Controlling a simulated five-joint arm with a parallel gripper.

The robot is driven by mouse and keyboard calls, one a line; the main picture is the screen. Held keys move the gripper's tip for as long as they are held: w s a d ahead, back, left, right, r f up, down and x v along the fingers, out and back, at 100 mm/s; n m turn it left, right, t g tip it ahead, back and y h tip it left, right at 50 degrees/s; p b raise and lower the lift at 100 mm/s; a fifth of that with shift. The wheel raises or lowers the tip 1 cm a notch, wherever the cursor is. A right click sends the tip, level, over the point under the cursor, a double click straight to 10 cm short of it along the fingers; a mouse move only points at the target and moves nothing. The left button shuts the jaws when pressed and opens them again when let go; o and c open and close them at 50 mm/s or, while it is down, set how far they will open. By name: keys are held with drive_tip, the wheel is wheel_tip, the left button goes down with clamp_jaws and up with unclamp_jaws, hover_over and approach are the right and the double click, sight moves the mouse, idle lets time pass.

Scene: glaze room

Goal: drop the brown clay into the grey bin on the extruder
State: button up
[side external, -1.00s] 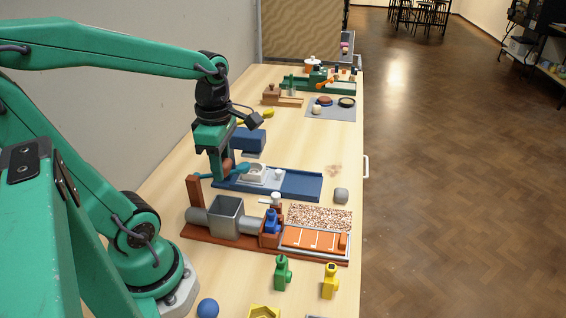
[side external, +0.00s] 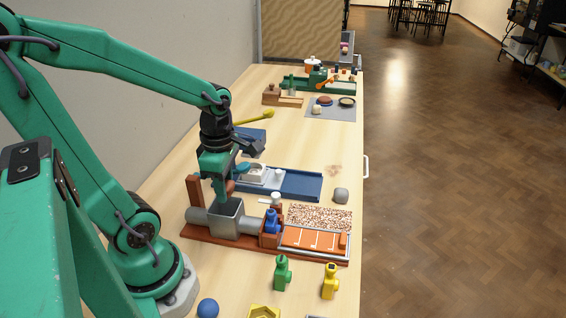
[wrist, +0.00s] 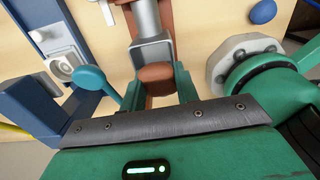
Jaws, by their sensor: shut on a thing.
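The brown clay (side external: 230,187) is a rounded lump held between the fingers of my gripper (side external: 227,193). In the wrist view the clay (wrist: 155,72) sits between the two green fingers (wrist: 157,85). The grey bin (side external: 226,224) is an open-topped square hopper at the left of the extruder (side external: 205,238), on its red-brown base. My gripper is just above the bin's opening in the side view. In the wrist view the bin (wrist: 151,52) shows right behind the clay, which hides part of it. I cannot tell the exact gap.
A blue press-like stand (side external: 305,185) lies just behind the extruder. A grey lump (side external: 341,195) sits to its right. Green (side external: 283,274) and yellow (side external: 330,282) bottle-shaped pieces and a blue ball (side external: 208,308) stand in front. An upright red-brown post (side external: 194,192) rises beside the bin.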

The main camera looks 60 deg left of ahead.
drive_tip(key=o, duration=1.1)
drive_tip(key=shift+r, duration=3.9)
